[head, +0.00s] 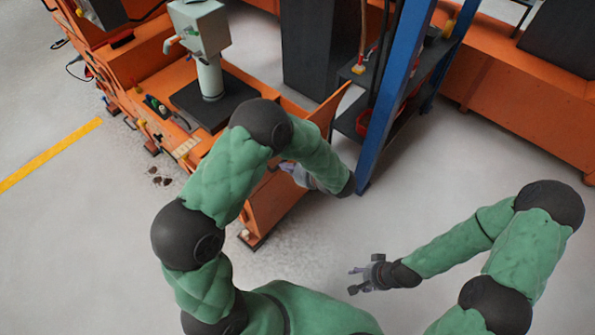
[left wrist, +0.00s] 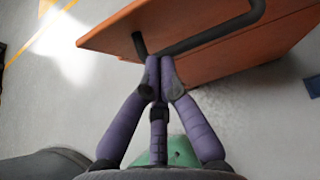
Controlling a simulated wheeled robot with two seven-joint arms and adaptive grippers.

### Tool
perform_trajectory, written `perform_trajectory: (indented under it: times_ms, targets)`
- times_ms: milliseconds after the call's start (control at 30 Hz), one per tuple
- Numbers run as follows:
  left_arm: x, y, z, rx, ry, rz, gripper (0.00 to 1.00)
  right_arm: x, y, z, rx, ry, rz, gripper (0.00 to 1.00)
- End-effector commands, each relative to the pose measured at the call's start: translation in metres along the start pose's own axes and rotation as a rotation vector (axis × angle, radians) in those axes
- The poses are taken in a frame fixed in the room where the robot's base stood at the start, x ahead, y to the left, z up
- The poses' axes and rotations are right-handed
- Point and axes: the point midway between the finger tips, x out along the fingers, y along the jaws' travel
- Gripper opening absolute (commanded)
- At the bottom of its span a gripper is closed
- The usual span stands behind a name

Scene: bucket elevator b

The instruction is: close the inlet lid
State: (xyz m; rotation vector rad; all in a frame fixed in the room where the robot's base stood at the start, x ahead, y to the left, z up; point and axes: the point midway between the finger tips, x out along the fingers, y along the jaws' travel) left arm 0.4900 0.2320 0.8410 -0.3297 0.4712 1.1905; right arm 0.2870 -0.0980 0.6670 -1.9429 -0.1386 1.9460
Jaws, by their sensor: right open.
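The inlet lid (head: 330,108) is an orange panel standing tilted up at the right end of the orange machine. In the left wrist view the orange panel (left wrist: 130,30) fills the top, with a dark bent bar handle (left wrist: 210,34) on it. My left gripper (head: 283,169) is beside the orange housing below the lid, partly hidden by my own arm. In the left wrist view its purple fingers (left wrist: 160,66) are closed together at the handle's near left corner; whether the bar is between them cannot be told. My right gripper (head: 362,277) is open and empty over bare floor.
A blue post (head: 393,90) and dark shelving stand just right of the lid. A pale green pump-like unit (head: 208,75) sits on the orange machine (head: 140,75). Orange beams (head: 525,105) run along the back right. The grey floor around my right gripper is clear.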

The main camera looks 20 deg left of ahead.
Motion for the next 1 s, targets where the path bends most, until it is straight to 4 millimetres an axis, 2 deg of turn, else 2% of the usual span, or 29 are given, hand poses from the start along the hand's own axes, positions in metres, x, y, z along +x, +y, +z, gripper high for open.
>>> perform_trajectory:
  times_ms: [33, 100, 300, 833, 1000]
  targets:
    - [0.009, 0.001, 0.002, -0.004, 0.001, 0.003, 0.00, 0.004, 0.001, 0.000, 0.000, 0.000, 0.000, 0.49]
    - [0.016, 0.000, 0.011, -0.005, 0.000, 0.002, 0.00, 0.005, 0.002, 0.000, 0.000, 0.000, 0.000, 0.49]
    - [0.029, 0.000, 0.025, -0.002, 0.000, 0.001, 0.00, 0.008, 0.003, -0.001, 0.000, 0.000, 0.000, 0.49]
    - [0.032, 0.000, 0.030, -0.001, 0.005, 0.001, 0.00, 0.007, 0.003, -0.001, 0.000, 0.001, 0.000, 0.49]
    - [0.039, 0.001, 0.042, -0.005, 0.039, 0.002, 0.00, -0.001, 0.000, 0.000, 0.000, 0.000, 0.000, 0.49]
